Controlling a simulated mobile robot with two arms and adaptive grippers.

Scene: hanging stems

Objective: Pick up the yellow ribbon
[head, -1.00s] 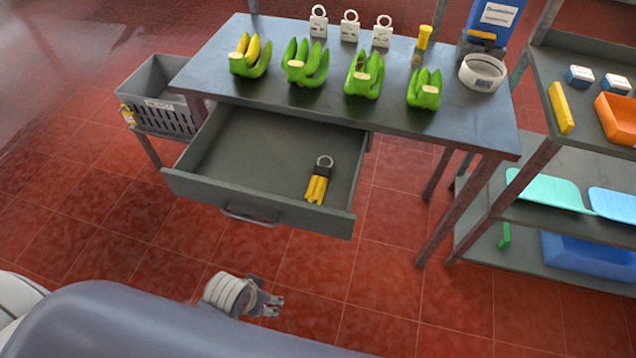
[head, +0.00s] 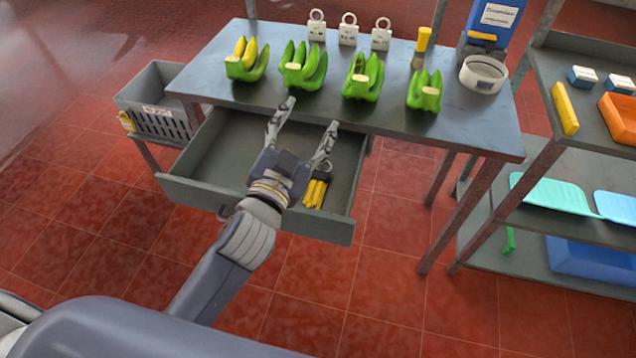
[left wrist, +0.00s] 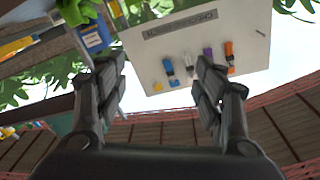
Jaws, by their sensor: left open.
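A bundle of yellow strips (head: 316,193) on a dark ring lies in the open drawer (head: 338,228), towards its right side; I take it for the yellow ribbon, but cannot be sure. My left gripper (head: 311,113) is open and empty. It reaches over the drawer, its fingers spread towards the table's front edge. Its wrist hides part of the drawer and comes close beside the bundle in the picture. In the left wrist view, the open fingers (left wrist: 161,62) have nothing between them. My right gripper is not in view.
The table (head: 215,88) holds several banana bunches (head: 302,66), padlock-like tags (head: 348,30), a yellow-handled brush (head: 422,45) and a white tape roll (head: 482,73). A grey basket (head: 155,100) stands left, shelves (head: 560,135) right. The left wrist view shows a white board (left wrist: 200,38) with coloured items.

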